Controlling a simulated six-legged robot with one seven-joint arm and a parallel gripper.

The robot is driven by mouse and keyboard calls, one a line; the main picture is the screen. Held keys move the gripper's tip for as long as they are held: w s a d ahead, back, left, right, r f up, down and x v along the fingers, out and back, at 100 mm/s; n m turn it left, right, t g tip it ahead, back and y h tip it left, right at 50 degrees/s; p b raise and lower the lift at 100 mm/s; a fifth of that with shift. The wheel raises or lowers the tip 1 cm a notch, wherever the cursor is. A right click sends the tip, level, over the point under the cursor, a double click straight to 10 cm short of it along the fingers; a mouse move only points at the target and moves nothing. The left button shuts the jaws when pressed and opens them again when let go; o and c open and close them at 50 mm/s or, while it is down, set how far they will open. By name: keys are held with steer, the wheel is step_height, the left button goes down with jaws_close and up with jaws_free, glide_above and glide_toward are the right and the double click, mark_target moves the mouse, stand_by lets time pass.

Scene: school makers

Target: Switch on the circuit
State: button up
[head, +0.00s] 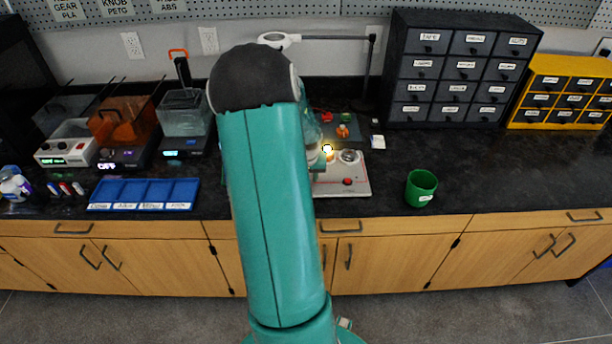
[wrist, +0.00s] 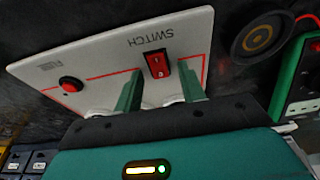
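A white circuit board (head: 355,189) with red lines lies on the black counter, partly hidden by my arm in the head view. In the wrist view the board (wrist: 110,55) carries a red rocker switch (wrist: 157,64) under an upside-down "SWITCH" label. My gripper (wrist: 161,84) is open and empty, its two green fingers apart with the switch showing between their tips. I cannot tell whether they touch it. A round red button (wrist: 70,84) sits on the board. In the head view a small bulb (head: 327,148) glows yellow-white by the board. The switch is hidden there.
A green cup (head: 421,188) stands right of the board. A blue divided tray (head: 143,193) lies to the left. Black drawers (head: 460,70) stand behind. A round black part (wrist: 262,36) and a green-edged device (wrist: 300,85) are near my gripper.

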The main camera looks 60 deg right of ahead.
steer(key=v, duration=1.3)
steer(key=shift+r, duration=0.35)
steer(key=shift+a, duration=0.1)
steer(key=w+a+r+n+t+y, duration=0.1)
steer(key=w+a+r+n, duration=0.2)
steer(key=a, duration=0.5)
steer(key=w+a+r+n+t, duration=0.1)
steer(key=w+a+r, duration=0.3)
steer(key=a, duration=0.5)
steer(key=w+a+r+n+t+y, duration=0.1)
steer(key=w+a+r+n, duration=0.15)
steer(key=w+a, duration=0.4)
steer(key=s+a+r+n, duration=0.2)
steer(key=s+a+n, duration=0.1)
steer(key=a, duration=0.8)
steer(key=s+a+r+n+t, duration=0.1)
steer(key=s+a+n, duration=0.2)
steer(key=a, duration=0.9)
steer(key=shift+s+r+y, duration=0.3)
steer(key=shift+s+r, duration=0.1)
steer(key=shift+s, duration=0.8)
